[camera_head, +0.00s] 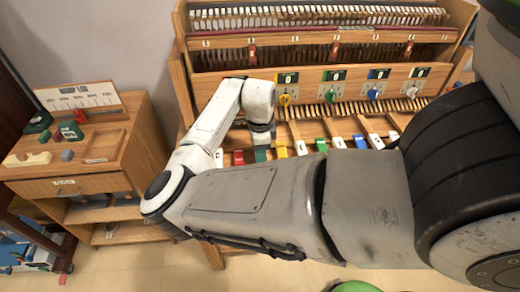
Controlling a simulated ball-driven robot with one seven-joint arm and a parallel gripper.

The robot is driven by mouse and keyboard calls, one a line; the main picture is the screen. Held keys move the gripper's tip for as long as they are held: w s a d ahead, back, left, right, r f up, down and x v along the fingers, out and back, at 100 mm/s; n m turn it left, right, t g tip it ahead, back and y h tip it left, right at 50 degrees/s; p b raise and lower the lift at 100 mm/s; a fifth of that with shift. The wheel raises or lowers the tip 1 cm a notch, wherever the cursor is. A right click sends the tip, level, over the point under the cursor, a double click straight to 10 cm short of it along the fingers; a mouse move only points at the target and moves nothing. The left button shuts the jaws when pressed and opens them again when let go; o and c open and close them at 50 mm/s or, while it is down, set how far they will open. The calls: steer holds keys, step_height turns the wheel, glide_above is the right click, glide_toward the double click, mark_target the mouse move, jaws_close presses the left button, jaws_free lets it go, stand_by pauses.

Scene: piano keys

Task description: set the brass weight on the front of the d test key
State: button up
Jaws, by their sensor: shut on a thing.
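My gripper (262,142) points down over the front ends of the test keys, between the red-fronted key (239,157) and the yellow-fronted key (282,151). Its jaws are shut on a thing. A dark green piece (260,155) shows at its lower end, and I cannot tell whether it is part of the gripper. The brass weight is not clearly visible; the gripper hides what is between its jaws. The key beneath is mostly covered, so its letter cannot be read. A white-fronted key (219,159) further left seems to carry a C.
Colored knobs, including a yellow one (285,100), line the wooden panel behind the keys. A wooden cabinet (110,160) at left holds a gauge board (80,97) and small blocks. Floor shows at lower left.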

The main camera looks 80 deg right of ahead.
steer(key=shift+f, duration=0.2)
steer(key=o, duration=1)
